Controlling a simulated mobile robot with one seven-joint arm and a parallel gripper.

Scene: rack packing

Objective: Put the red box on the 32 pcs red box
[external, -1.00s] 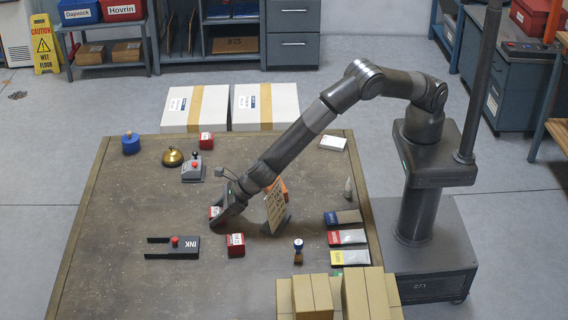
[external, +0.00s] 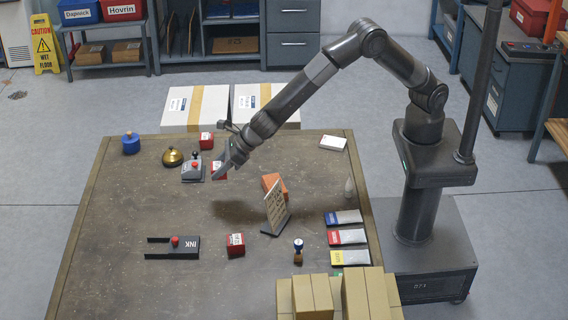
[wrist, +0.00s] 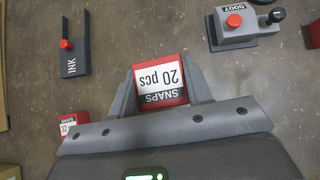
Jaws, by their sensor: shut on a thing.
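My gripper (wrist: 163,92) is shut on a red box (wrist: 162,82) with a white label reading "SNAPS 20 pcs". In the external view my gripper (external: 221,172) holds this box (external: 218,170) raised above the table, near the grey stamping device. The 32 pcs red box (external: 235,245) sits on the table toward the front, right of the ink pad. It also shows at the lower left of the wrist view (wrist: 68,124), partly covered by my gripper. Nothing is visible on top of it.
Another red box (external: 206,141) stands at the back of the table (external: 130,210). The table's middle is clear.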

